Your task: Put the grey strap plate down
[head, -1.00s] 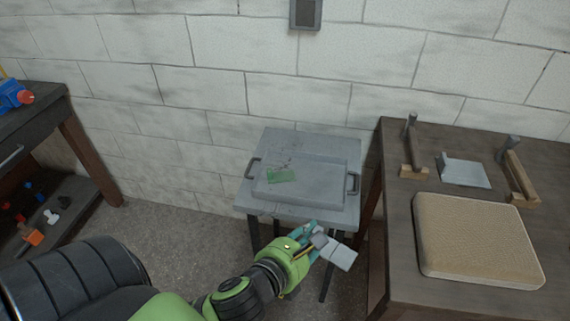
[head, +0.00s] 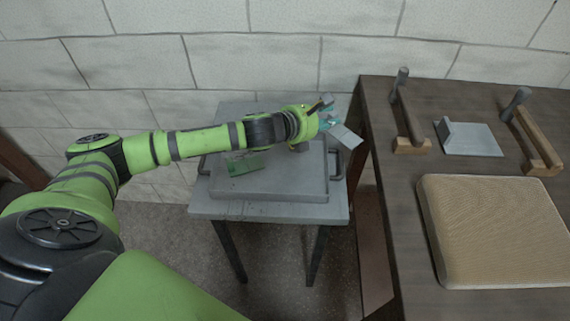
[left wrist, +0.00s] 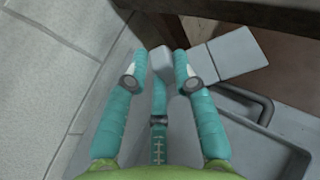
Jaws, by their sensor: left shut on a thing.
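The grey strap plate (head: 347,137) is held in the teal fingers of my left gripper (head: 328,117), above the back right of the small grey table. It is tilted and sticks out to the right, towards the dark bench's left edge. In the left wrist view, the plate (left wrist: 237,53) shows as flat, angled grey parts beyond the fingertips of my left gripper (left wrist: 160,66). A grey end of it lies between the fingers. The plate looks clear of the surfaces below. My right gripper is not in view.
The small grey table (head: 225,210) bears a grey tray (head: 270,185) with handles and a green item (head: 243,163). The dark bench (head: 400,215) holds two wooden-based clamps (head: 410,145) (head: 543,160), a grey bracket (head: 470,139) and a tan pad (head: 495,230). A block wall stands behind.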

